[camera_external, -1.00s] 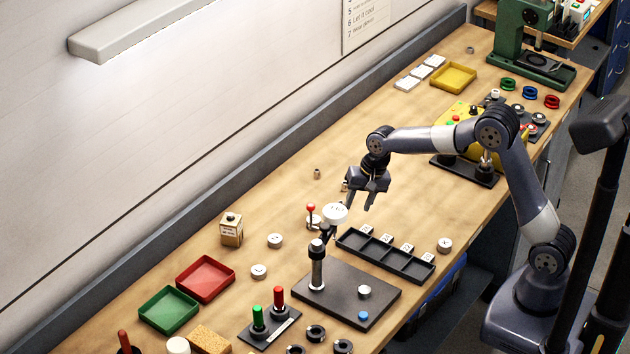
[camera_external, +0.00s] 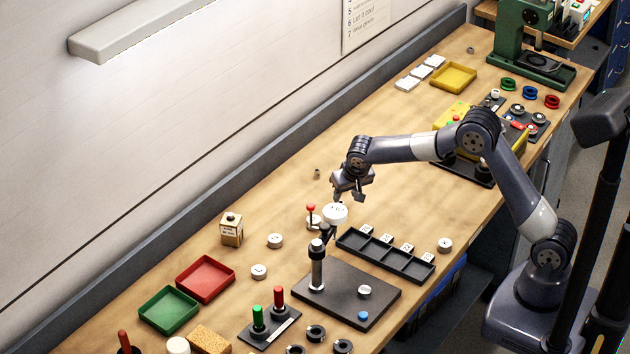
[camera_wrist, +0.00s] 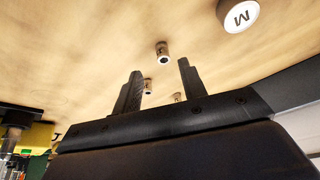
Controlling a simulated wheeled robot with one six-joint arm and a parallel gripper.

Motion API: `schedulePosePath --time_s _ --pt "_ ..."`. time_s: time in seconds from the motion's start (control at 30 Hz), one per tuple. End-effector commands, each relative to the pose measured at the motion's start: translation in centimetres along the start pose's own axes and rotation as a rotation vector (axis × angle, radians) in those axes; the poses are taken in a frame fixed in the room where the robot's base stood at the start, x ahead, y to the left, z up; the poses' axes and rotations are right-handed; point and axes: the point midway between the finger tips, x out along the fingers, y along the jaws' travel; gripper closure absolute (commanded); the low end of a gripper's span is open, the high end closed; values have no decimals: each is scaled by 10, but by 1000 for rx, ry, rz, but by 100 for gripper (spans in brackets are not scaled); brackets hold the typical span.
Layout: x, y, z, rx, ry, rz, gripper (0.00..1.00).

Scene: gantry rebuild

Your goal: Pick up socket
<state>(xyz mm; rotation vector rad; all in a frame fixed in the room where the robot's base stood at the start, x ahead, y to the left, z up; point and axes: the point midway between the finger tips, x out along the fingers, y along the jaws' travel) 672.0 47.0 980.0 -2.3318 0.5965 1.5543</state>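Several small metal sockets lie or stand on the wooden bench. In the wrist view, one socket (camera_wrist: 162,54) shows just beyond my fingertips, a second socket (camera_wrist: 148,86) shows between the fingers, and a third (camera_wrist: 177,97) is partly hidden by the gripper body. In the external view one socket (camera_external: 317,173) is up and left of my gripper (camera_external: 347,196). Another small piece (camera_external: 470,50) lies far back, too small to identify surely. My gripper (camera_wrist: 159,70) is open, its two fingers apart with nothing held between them, above the bench.
A white round head on a stand (camera_external: 335,213) is close below my gripper; a red-knobbed lever (camera_external: 311,209) is beside it. A black compartment tray (camera_external: 352,244) lies to the lower right. The bench left of the gripper is mostly clear.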

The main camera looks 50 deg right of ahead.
Motion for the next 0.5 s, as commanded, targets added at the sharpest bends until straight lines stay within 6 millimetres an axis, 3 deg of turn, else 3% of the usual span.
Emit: schedulePosePath --time_s 0.3,0.5 --pt "38 -5 3 0 -4 1 60" --pt "43 -5 3 0 -2 -1 60"
